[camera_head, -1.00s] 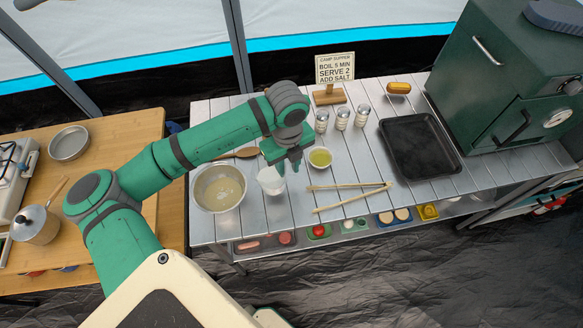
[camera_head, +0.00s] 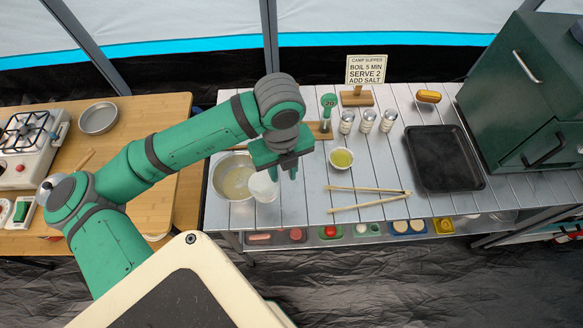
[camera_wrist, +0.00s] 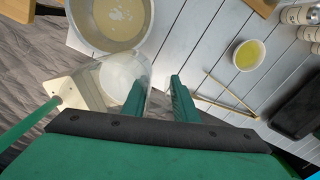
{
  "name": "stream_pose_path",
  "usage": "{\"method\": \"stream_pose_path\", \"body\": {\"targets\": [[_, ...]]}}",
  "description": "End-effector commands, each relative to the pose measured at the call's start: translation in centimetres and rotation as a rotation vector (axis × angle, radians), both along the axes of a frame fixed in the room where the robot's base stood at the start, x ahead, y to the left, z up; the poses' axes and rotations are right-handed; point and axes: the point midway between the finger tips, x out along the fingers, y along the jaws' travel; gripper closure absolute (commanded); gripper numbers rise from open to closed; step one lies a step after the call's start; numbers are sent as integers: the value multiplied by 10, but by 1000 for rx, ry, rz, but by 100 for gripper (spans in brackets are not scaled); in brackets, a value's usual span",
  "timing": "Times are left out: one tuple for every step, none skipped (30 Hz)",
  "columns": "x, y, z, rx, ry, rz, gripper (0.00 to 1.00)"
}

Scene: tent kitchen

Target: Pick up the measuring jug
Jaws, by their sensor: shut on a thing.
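The measuring jug (camera_head: 264,186) is a whitish, see-through cup. It also shows in the wrist view (camera_wrist: 122,76), at the left finger. My gripper (camera_head: 284,174) is shut on the jug at its right side, and the fingers (camera_wrist: 158,84) hide the gripped part. The jug appears held above the slatted metal table and overlaps the right rim of the metal bowl (camera_head: 222,185) in the head view. I cannot tell whether it touches the bowl.
A small bowl of yellow-green liquid (camera_head: 342,158) and two crossing sticks (camera_head: 368,190) lie right of the gripper. Several shakers (camera_head: 367,121), a sign (camera_head: 366,70), a black tray (camera_head: 445,160) and a green oven (camera_head: 525,95) stand farther back and right. A wooden counter (camera_head: 150,120) is left.

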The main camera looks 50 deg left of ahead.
Motion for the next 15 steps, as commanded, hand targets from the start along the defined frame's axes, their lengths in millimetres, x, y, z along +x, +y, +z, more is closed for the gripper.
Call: {"method": "stream_pose_path", "body": {"targets": [[-4, 0, 2, 1, -1, 1, 100], [-7, 0, 3, 2, -2, 1, 100], [-9, 0, 4, 2, -2, 1, 100], [-11, 0, 5, 2, -2, 1, 100], [-13, 0, 6, 1, -1, 1, 100], [-16, 0, 7, 1, -1, 1, 100], [-18, 0, 8, 1, -1, 1, 100], [-19, 0, 9, 0, -1, 1, 100], [-21, 0, 10, 0, -1, 1, 100], [-23, 0, 10, 0, -1, 0, 100], [-24, 0, 11, 0, -1, 0, 100], [-25, 0, 11, 1, -1, 0, 100], [-26, 0, 12, 1, -1, 0, 100], [-27, 0, 12, 1, 0, 1, 100], [-28, 0, 13, 1, 0, 1, 100]]}}
